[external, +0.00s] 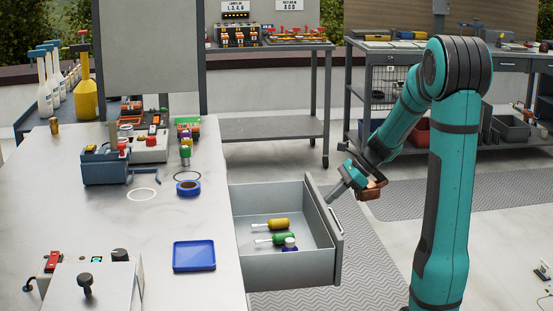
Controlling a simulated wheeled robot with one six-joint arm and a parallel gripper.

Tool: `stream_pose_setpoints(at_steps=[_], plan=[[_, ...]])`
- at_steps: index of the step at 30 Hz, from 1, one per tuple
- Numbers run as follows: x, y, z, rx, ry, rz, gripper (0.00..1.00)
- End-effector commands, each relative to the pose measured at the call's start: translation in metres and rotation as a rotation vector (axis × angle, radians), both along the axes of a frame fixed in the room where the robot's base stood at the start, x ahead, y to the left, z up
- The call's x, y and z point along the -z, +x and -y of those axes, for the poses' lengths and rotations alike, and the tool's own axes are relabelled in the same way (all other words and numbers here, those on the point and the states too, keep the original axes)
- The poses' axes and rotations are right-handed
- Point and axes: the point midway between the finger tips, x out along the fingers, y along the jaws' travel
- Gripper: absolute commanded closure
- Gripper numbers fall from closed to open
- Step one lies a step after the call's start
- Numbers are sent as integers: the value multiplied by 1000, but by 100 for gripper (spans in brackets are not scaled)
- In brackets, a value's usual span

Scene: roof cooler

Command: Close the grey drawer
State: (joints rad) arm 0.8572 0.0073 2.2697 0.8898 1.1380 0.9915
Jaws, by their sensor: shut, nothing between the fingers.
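The grey drawer (288,267) is pulled out from the right side of the white workbench (150,220). My gripper (333,197) is shut and empty. It is at the outer side of the drawer's front panel (324,222), near the panel's far end, pointing down and left. I cannot tell whether its tip touches the panel.
On the bench are a blue tray (194,256), a roll of blue tape (188,188), a blue vise (106,167) and a grey control box (85,288). A grey cart (268,129) stands behind. Patterned mats cover the floor to the right of the drawer.

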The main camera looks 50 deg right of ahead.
Motion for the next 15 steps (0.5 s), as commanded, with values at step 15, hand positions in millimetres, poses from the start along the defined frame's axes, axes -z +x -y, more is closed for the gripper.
stream_pose_setpoints(at_steps=[15], plan=[[-1,21,-21,1,-2,1,100]])
